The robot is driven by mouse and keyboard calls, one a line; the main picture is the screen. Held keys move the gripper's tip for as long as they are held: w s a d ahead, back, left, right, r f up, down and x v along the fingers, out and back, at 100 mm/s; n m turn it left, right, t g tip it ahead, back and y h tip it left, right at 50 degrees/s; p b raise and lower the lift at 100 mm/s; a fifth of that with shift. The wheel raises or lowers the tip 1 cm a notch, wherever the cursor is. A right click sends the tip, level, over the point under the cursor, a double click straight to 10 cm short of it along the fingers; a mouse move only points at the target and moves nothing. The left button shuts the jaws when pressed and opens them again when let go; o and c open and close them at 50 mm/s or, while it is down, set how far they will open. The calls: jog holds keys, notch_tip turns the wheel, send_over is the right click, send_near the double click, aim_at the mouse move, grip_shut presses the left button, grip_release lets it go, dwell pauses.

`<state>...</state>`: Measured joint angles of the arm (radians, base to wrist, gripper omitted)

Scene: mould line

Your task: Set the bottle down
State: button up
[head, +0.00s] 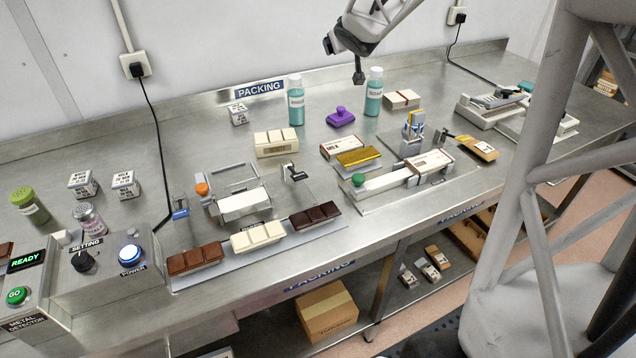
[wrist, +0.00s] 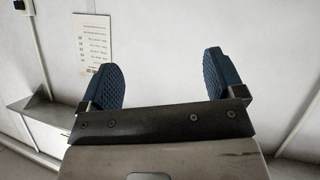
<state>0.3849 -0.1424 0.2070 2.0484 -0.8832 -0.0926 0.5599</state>
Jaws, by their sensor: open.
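Two teal bottles stand upright on the steel bench in the head view. One bottle (head: 296,101) is beside the PACKING sign, and the other bottle (head: 373,93) is further right.
A purple-handled object (head: 341,117) and a cream box (head: 402,99) are near the right bottle. Chocolate bars (head: 194,259), a cream block (head: 276,143) and jigs crowd the front. Bare steel (head: 205,140) lies at left centre. A scale (head: 492,108) stands at the right.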

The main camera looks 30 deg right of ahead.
jog(key=s+a+f+g+y, duration=0.1)
jog(key=s+a+f+g, duration=0.2)
jog(key=s+a, duration=0.5)
jog(key=s+a+f+g+y, duration=0.1)
jog(key=s+a+f+g, duration=0.2)
jog(key=s+a, duration=0.6)
jog(key=s+a+f+g+y, duration=0.1)
jog(key=s+a+f+g, duration=0.2)
jog(key=s+a, duration=0.6)
jog(key=s, duration=1.3)
jog(key=shift+s+y, duration=0.2)
jog(key=shift+y, duration=0.1)
